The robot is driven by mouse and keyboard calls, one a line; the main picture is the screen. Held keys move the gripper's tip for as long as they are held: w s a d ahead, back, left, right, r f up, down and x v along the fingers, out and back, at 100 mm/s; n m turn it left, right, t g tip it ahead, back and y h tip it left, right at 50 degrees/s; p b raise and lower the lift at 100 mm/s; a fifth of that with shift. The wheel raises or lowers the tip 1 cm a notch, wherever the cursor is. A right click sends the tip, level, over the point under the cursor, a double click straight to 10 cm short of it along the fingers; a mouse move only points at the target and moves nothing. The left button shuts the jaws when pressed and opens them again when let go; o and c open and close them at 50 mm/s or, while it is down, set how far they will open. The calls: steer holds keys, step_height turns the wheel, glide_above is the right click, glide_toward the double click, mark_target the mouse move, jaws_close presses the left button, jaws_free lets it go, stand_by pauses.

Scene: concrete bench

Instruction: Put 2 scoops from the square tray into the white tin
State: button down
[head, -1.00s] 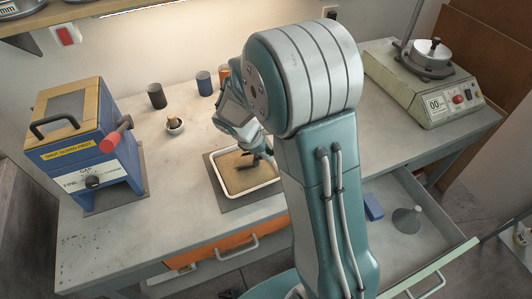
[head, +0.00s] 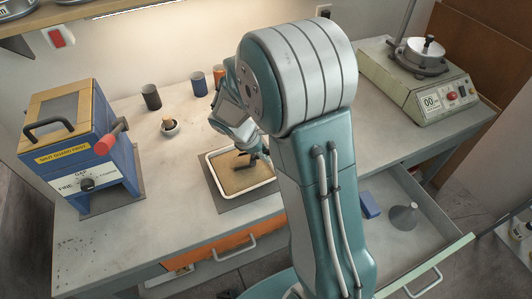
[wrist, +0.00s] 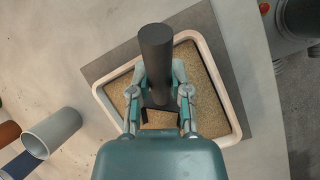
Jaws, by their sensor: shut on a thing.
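The square tray (head: 213,177) has a pale rim and holds tan grains; it also fills the middle of the wrist view (wrist: 231,122). My gripper (wrist: 163,98) is shut on the dark handle of a scoop (wrist: 155,52), over the tray. In the head view my gripper (head: 254,153) and the dark scoop (head: 243,165) are low at the grains. Whether the scoop holds any grains cannot be told. A pale, whitish tin (wrist: 52,132) shows at the left of the wrist view. I cannot pick it out in the head view, where my arm covers part of the bench.
Dark (head: 151,97), blue (head: 201,83) and orange (head: 218,73) tins and a small bowl (head: 170,127) stand at the back. A blue mill (head: 80,150) is at left, a scale-like machine (head: 425,85) at right. An open drawer (head: 430,220) juts out at front right.

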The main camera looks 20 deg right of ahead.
steer(key=shift+w+a, duration=0.35)
steer(key=shift+a, duration=0.2)
steer(key=shift+w+a, duration=0.3)
steer(key=shift+a, duration=0.25)
stand_by(0.3)
steer(key=shift+r, duration=0.1)
steer(key=shift+r+t+y, duration=0.8)
steer(key=shift+r+y, duration=0.6)
steer(key=shift+r, duration=0.1)
steer(key=shift+r, duration=2.75)
